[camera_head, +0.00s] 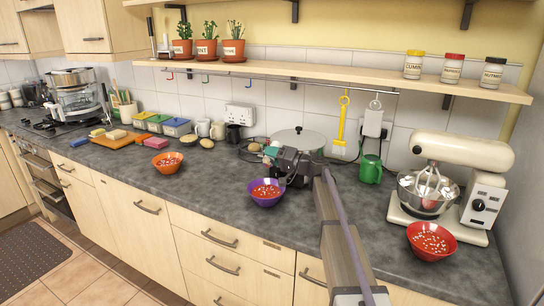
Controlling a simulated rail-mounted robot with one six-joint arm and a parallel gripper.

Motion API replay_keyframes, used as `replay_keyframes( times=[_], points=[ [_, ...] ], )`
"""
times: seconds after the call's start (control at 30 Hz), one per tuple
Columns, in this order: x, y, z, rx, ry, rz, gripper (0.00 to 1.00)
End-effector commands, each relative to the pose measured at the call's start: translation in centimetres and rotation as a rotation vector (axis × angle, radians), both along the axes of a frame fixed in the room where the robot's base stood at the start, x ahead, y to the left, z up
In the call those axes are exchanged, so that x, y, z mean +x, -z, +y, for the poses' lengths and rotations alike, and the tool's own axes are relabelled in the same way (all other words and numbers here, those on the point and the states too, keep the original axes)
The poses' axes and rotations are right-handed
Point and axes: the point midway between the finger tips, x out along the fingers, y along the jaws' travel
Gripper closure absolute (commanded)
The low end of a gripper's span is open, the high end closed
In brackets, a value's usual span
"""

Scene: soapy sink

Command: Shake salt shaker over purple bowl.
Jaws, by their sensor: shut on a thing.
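The purple bowl (265,195) stands on the dark counter near its front edge and holds red food with white bits. My gripper (271,153) is just above and behind the bowl's rim in the picture, at the end of my arm coming from the lower right. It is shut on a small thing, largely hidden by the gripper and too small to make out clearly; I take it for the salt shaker. I cannot tell its tilt.
An orange bowl (168,162) stands to the left and a red bowl (432,242) to the right. A large pot (299,138) is behind my gripper. A shelf (330,75) runs above.

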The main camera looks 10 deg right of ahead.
Motion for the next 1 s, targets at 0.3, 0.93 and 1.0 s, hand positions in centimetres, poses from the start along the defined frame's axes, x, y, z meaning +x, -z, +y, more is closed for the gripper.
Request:
replay_keyframes(
  times=[0.3,0.93,1.0],
  points=[
    [0.0,1.7,0.0,0.0,0.0,0.0,0.84],
    [0.0,-1.7,0.1,0.06,-0.002,0.076,0.84],
    [-0.3,-2.8,0.5,0.147,-0.006,0.185,0.84]
  ],
)
